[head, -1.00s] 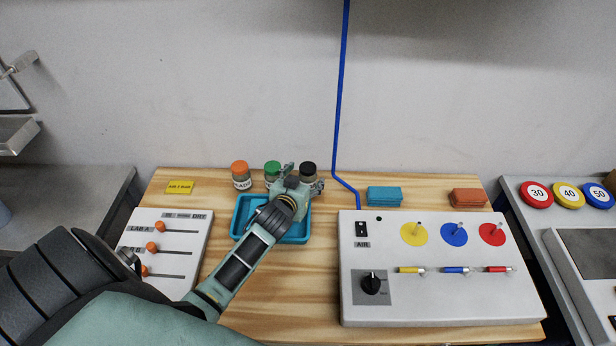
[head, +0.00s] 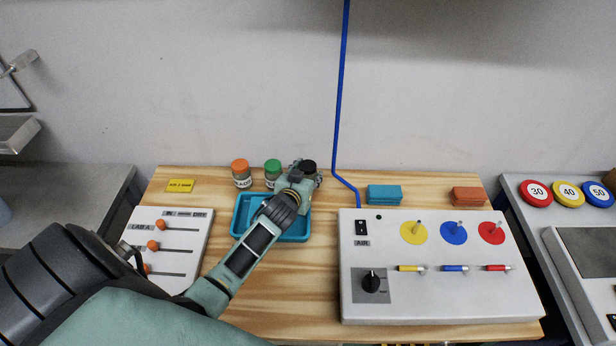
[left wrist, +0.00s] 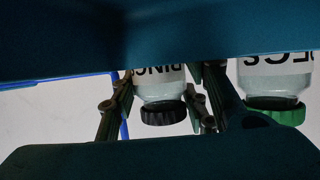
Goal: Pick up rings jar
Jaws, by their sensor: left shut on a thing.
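The rings jar has a black lid (head: 309,166) and stands at the right of a row of three jars behind the blue tray. In the left wrist view the rings jar (left wrist: 160,88) appears upside down, with part of its "RING" label showing between the fingers. My left gripper (head: 303,174) is shut on this jar, one finger on each side, and hides most of it in the head view. I cannot tell whether the jar's base touches the table. My right gripper is not in view.
A green-lidded jar (head: 273,172) stands close to the left of the gripper, and an orange-lidded jar (head: 241,173) farther left. The blue tray (head: 241,222) lies under the gripper and forearm. A blue block (head: 384,195) and the white air panel (head: 440,290) are on the right.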

